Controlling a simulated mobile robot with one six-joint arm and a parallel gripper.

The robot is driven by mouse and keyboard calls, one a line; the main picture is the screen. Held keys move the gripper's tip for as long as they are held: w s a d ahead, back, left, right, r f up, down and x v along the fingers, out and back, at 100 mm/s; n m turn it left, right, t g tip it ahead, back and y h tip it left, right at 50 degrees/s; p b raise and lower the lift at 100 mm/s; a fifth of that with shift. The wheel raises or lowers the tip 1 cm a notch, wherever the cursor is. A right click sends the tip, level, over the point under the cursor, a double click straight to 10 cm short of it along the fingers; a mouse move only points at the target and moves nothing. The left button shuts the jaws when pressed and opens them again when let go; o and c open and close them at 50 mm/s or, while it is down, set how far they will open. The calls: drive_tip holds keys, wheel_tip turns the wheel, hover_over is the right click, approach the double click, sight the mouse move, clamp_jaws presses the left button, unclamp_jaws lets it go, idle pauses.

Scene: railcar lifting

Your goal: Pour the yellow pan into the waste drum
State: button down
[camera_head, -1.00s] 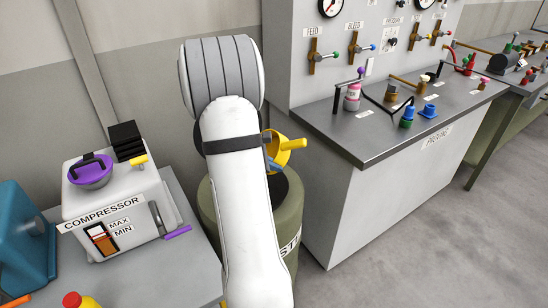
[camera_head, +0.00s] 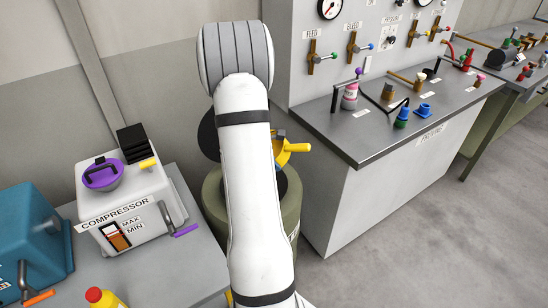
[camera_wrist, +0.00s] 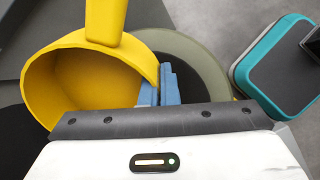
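The yellow pan (camera_head: 281,152) is over the right part of the waste drum's opening in the head view, its handle pointing right. In the wrist view the pan (camera_wrist: 85,85) fills the left side, tilted, with its hollow inside visible and no contents that I can make out. My gripper (camera_wrist: 160,86) is shut on the pan's rim, with blue fingers either side of it. The olive waste drum (camera_head: 213,195) stands below, open and dark inside, partly hidden by my arm. Its rim (camera_wrist: 212,72) also shows behind the pan in the wrist view.
A black round lid (camera_head: 207,134) stands up behind the drum. The grey table (camera_head: 185,270) with the white compressor (camera_head: 125,205) is at left. The grey cabinet (camera_head: 345,190) stands close at right. Open floor lies at front right.

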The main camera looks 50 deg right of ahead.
drive_tip(key=shift+r+t+y+p, duration=0.6)
drive_tip(key=shift+r+y+p, duration=0.5)
drive_tip(key=shift+p, duration=3.85)
drive_tip(key=shift+f+y+b, duration=0.3)
drive_tip(key=shift+f+b, duration=0.05)
drive_tip(key=shift+b, duration=0.05)
drive_tip(key=shift+r+t+y, duration=0.75)
drive_tip(key=shift+t+y, duration=0.05)
drive_tip(key=shift+y, duration=0.6)
